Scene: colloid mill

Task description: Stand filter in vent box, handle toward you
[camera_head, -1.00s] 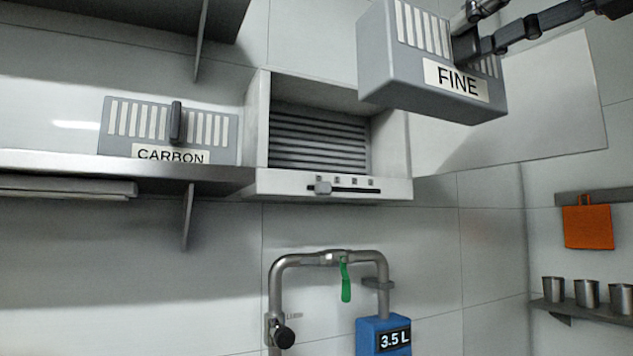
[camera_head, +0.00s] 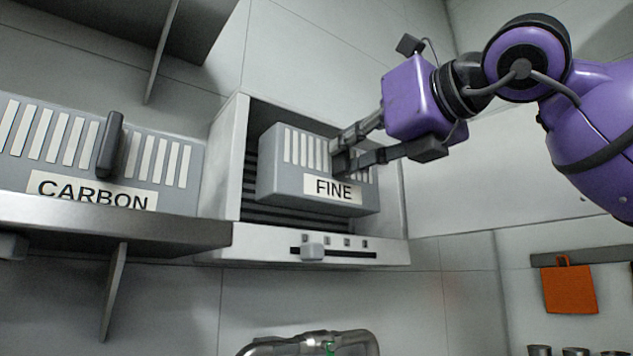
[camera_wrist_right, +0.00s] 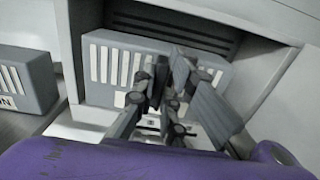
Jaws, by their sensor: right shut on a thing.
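The grey filter labelled FINE (camera_head: 285,180), with white slots, is upright at the mouth of the white vent box (camera_head: 226,170). Its label side faces me. My right gripper (camera_head: 340,155) is shut on its handle, which the fingers mostly hide. In the right wrist view the filter (camera_wrist_right: 98,70) shows in front of the box's dark slats (camera_wrist_right: 150,22), with the gripper (camera_wrist_right: 165,85) on its front. I cannot tell whether the filter's bottom touches the box floor. My left gripper is not in view.
A second filter labelled CARBON (camera_head: 70,150) stands on a metal shelf (camera_head: 120,232) left of the box. The box's front lip has a slider (camera_head: 312,252). A shelf (camera_head: 150,25) is above left.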

